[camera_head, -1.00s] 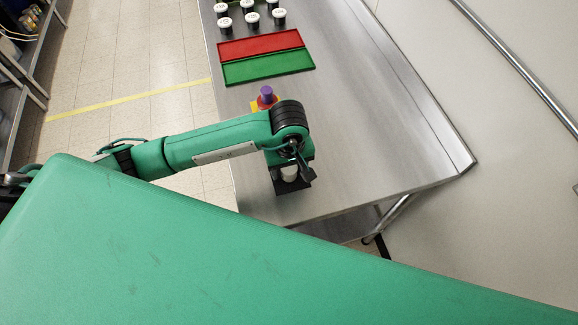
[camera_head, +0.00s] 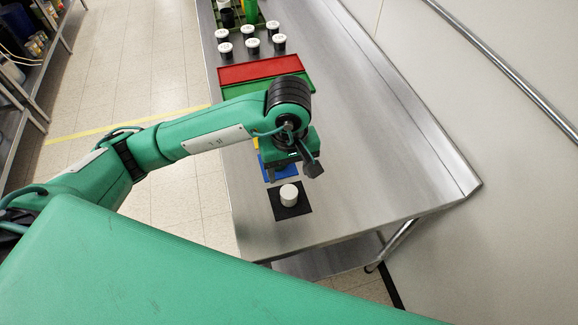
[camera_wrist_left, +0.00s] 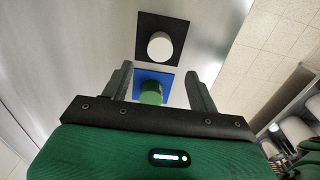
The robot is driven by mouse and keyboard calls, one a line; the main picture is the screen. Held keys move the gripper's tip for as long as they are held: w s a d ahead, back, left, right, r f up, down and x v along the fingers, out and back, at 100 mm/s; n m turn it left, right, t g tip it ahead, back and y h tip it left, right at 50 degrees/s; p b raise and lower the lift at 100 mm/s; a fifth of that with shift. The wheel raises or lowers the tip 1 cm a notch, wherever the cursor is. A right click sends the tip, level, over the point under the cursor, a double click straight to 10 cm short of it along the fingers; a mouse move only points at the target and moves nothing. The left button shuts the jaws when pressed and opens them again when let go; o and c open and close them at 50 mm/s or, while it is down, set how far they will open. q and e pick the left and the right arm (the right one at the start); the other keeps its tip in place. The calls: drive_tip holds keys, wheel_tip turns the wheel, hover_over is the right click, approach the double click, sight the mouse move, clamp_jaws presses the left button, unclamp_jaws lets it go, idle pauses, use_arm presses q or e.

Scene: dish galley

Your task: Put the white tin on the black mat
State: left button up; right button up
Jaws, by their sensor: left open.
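The white tin (camera_head: 289,193) stands upright on the black mat (camera_head: 295,212), near the front end of the steel table. Black shows around the tin on all sides in the left wrist view, where the tin (camera_wrist_left: 160,46) and mat (camera_wrist_left: 147,22) lie beyond the fingertips. My left gripper (camera_wrist_left: 159,72) is open and empty, apart from the tin. In the head view my left gripper (camera_head: 297,160) is on the far side of the tin, over a blue mat (camera_head: 283,173). My right gripper is not in view.
A green object (camera_wrist_left: 151,93) stands on the blue mat, between my left fingers in the wrist view. Red (camera_head: 260,69) and green (camera_head: 238,90) trays lie farther back, with several white-lidded dark jars (camera_head: 252,45) beyond. The table's right side (camera_head: 385,150) is clear.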

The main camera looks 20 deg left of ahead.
use_arm(q)
drive_tip(key=shift+r, duration=1)
